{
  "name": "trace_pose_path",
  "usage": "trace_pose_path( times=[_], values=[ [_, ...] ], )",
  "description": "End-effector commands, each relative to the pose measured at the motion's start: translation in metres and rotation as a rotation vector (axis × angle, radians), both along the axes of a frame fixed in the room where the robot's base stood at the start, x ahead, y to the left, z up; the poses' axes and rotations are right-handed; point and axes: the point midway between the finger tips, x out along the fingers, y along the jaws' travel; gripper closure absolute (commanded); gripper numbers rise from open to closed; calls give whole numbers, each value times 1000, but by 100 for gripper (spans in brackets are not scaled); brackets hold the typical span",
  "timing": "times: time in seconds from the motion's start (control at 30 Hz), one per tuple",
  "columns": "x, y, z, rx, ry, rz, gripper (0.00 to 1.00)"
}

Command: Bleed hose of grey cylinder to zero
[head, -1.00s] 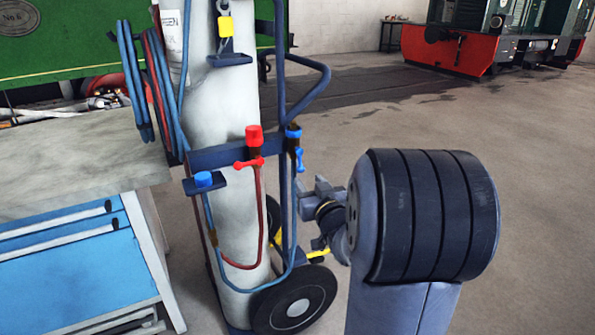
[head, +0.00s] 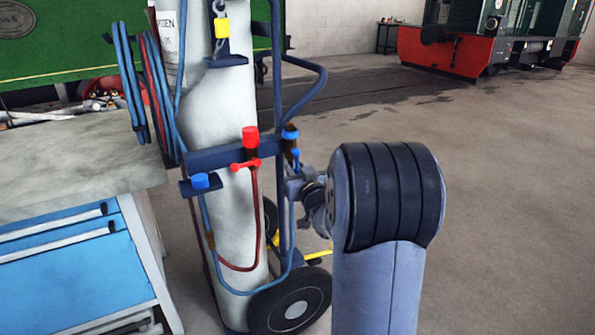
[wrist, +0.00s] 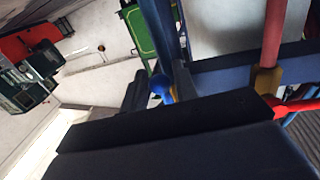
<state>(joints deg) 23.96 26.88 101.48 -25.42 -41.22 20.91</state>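The grey cylinder (head: 235,110) stands upright on a dark blue hand cart (head: 215,157). A red-capped hose valve with a red lever (head: 246,164) sits in front of it. A blue-capped valve (head: 290,141) with a small blue lever (head: 296,157) is at the cart's right side. A blue hose (head: 247,292) and a red hose (head: 255,220) loop below. My gripper (head: 292,187) is just below the blue lever, partly hidden by my arm. In the wrist view, the blue lever's round end (wrist: 160,84) is close beside a dark finger; contact and finger gap are unclear.
A blue drawer cabinet (head: 70,260) with a grey top stands at the left. A blue cap on a bracket (head: 200,181) juts out in front of the cylinder. The cart's wheel (head: 290,305) is below my gripper. Open floor (head: 510,200) lies to the right.

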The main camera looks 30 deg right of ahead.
Motion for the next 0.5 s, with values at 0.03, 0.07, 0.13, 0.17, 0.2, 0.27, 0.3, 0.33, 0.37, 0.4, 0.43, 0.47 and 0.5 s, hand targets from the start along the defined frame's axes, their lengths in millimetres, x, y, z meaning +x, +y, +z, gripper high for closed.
trace_pose_path(
  times=[0.03,0.07,0.13,0.17,0.2,0.27,0.3,0.33,0.37,0.4,0.43,0.47,0.5],
  values=[
    [0,0,0,0,0,0,76],
    [0,0,0,0,0,0,79],
    [0,0,0,0,0,0,84],
    [0,0,0,0,0,0,87],
    [0,0,0,0,0,0,90],
    [0,0,0,0,0,0,95],
    [0,0,0,0,0,0,98],
    [0,0,0,0,0,0,100],
    [0,0,0,0,0,0,100],
    [0,0,0,0,0,0,100],
    [0,0,0,2,0,0,100],
    [0,0,0,7,0,0,100],
    [0,1,1,18,1,0,100]
  ],
)
